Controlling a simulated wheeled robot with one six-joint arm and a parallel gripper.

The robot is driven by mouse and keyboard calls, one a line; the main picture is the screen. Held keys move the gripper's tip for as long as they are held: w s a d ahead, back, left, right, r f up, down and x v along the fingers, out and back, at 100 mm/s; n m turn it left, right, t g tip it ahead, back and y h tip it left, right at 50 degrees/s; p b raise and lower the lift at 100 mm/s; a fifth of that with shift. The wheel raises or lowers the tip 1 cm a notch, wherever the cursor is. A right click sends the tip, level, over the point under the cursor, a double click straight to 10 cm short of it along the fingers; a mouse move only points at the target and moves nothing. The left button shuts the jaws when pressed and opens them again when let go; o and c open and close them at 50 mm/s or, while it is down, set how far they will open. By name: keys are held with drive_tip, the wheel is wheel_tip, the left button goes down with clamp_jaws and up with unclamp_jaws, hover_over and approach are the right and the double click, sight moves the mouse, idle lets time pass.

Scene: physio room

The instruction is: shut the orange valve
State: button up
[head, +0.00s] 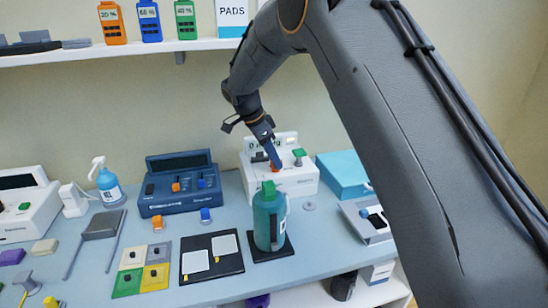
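A white machine (292,182) stands at the back of the bench, with a small display on its raised rear panel. A small orange-red part (277,165) shows on its top, which looks like the orange valve. Its shape and handle angle are mostly hidden by my gripper. A green knob (299,153) stands just right of it. My gripper (273,157) points down at the orange part from above, with its tip at or very near it. I cannot tell whether they touch, or whether the fingers are open or shut.
A teal bottle (268,222) stands on a black pad in front of the white machine. A dark blue device (182,190) is to the left, a teal box (343,175) to the right. Two pale cards on a black board (212,270) lie in front. A shelf (130,52) hangs above.

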clamp_jaws()
drive_tip(key=shift+n, duration=0.4)
drive_tip(key=n+t+b, duration=0.1)
drive_tip(key=n, duration=0.2)
drive_tip(key=shift+s+y+b, duration=0.15)
drive_tip(key=shift+y+b, duration=0.2)
drive_tip(key=shift+y, duration=0.05)
drive_tip(key=n+t+y+b, duration=0.1)
drive_tip(key=n, duration=0.2)
drive_tip(key=shift+d+n, duration=0.15)
drive_tip(key=shift+n, duration=0.15)
drive_tip(key=n, duration=0.2)
drive_tip(key=n+t+y, duration=0.1)
drive_tip(key=n, duration=0.1)
drive_tip(key=shift+s+d+r+y+p, duration=0.1)
drive_tip(key=shift+d+y+p, duration=0.05)
drive_tip(key=shift+y+p, duration=0.2)
drive_tip(key=n+y+p, duration=0.1)
drive_tip(key=n, duration=0.1)
drive_tip(key=n+y+p, duration=0.1)
drive_tip(key=n, duration=0.2)
drive_tip(key=shift+d, duration=0.15)
drive_tip(key=shift+n, duration=0.4)
